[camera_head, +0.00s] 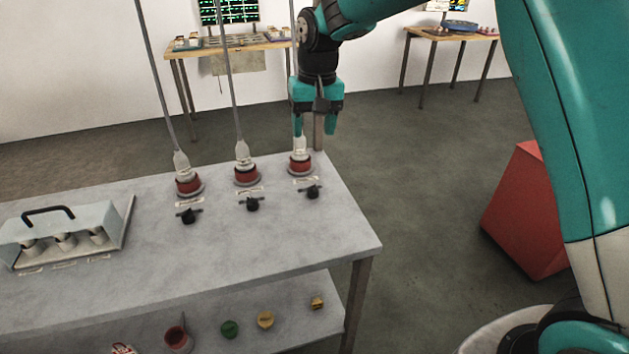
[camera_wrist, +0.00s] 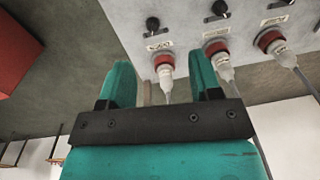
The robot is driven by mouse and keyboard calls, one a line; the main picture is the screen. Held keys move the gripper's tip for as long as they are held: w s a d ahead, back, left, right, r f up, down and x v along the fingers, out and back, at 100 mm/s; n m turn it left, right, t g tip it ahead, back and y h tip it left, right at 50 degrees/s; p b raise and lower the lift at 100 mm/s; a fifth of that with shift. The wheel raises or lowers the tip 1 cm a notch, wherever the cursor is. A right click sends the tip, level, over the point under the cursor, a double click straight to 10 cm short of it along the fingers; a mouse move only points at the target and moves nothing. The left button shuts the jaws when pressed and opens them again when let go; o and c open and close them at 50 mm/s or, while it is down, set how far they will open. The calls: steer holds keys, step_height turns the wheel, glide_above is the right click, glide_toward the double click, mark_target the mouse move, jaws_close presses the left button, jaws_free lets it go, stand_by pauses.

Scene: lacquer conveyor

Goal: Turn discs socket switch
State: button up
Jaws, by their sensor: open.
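Three red sockets with grey plugs and cables stand in a row on the grey table: left (camera_head: 188,186), middle (camera_head: 246,176) and right (camera_head: 299,168). In front of each is a black rotary switch: left (camera_head: 188,215), middle (camera_head: 252,204) and right (camera_head: 312,192). Small labels lie beside them, too small to read. My gripper (camera_head: 318,128) is open and empty, pointing down above and behind the right socket. In the wrist view, the right socket (camera_wrist: 164,62) shows between the fingers (camera_wrist: 160,80), with the right switch (camera_wrist: 152,24) beyond it.
A clear-sided box with a black handle (camera_head: 48,214) stands on the table's left. The lower shelf (camera_head: 220,348) holds a red pot and small coloured pieces. Cables (camera_head: 232,80) rise behind the table. A red block (camera_head: 527,210) stands on the floor at right.

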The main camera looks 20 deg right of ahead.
steer(key=m, duration=0.2)
glide_above(313, 186)
step_height(313, 186, down, 4)
steer(key=shift+h, duration=0.4)
step_height(313, 186, down, 18)
steer(key=p, duration=0.4)
steer(key=shift+r, duration=0.15)
steer(key=shift+c, duration=0.5)
steer(key=c, duration=0.8)
steer(key=shift+c, duration=0.2)
